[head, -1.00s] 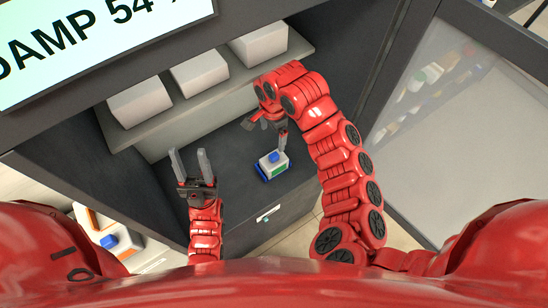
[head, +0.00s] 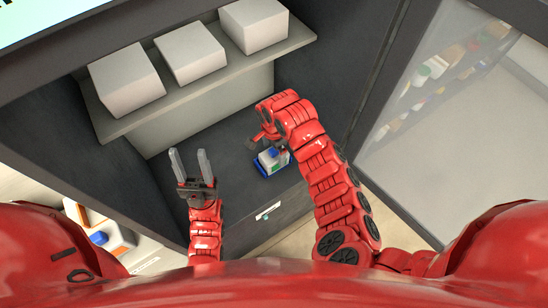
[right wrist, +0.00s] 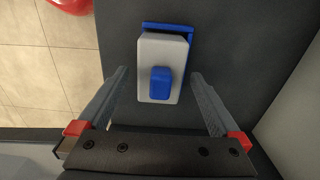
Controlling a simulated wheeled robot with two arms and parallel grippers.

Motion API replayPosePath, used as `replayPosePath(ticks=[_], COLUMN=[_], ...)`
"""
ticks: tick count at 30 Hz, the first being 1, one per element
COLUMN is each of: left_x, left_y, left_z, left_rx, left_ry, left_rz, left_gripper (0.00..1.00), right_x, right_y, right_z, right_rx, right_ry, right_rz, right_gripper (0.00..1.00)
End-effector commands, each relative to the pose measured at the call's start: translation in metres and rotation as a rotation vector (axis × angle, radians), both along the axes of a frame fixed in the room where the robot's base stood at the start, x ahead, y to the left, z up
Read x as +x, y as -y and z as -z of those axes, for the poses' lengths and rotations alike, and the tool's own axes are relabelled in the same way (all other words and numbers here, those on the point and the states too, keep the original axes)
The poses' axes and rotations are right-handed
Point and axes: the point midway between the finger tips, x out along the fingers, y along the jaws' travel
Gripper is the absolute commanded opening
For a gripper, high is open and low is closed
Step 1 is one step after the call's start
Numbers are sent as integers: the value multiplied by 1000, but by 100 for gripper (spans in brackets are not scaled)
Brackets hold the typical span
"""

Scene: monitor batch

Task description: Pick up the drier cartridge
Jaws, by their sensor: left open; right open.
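The drier cartridge (head: 266,161) looks like a white block with a blue knob, sitting in a blue holder on the dark cabinet floor. In the right wrist view the cartridge (right wrist: 150,92) lies between the fingers, near their tips, with a gap on both sides. My right gripper (head: 268,144) is open, above and around the cartridge, and partly hides it in the head view. My left gripper (head: 189,152) is open and empty, fingers pointing up in the picture, to the left of the cartridge.
White boxes (head: 190,55) stand on a grey shelf (head: 140,117) behind. A clear door (head: 445,150) stands open at the right. A white and orange item with a blue knob (head: 98,238) is at lower left. The cabinet floor around the cartridge is clear.

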Motion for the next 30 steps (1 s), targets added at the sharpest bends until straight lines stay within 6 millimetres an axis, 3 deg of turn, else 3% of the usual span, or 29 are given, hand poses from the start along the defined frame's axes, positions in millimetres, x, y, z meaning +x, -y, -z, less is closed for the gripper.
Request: replayPosePath(ticks=[9, 18, 30], left_x=[0, 0, 0], left_y=[0, 0, 0], left_z=[-5, -5, -5], left_rx=[0, 0, 0], left_ry=[0, 0, 0], left_rz=[0, 0, 0], left_gripper=[50, 50, 50], right_x=[0, 2, 1], right_y=[1, 1, 1], right_z=[33, 36, 36], right_rx=[-1, 1, 1], right_ry=[-3, 2, 1], right_rz=[0, -1, -1], right_gripper=[100, 100, 28])
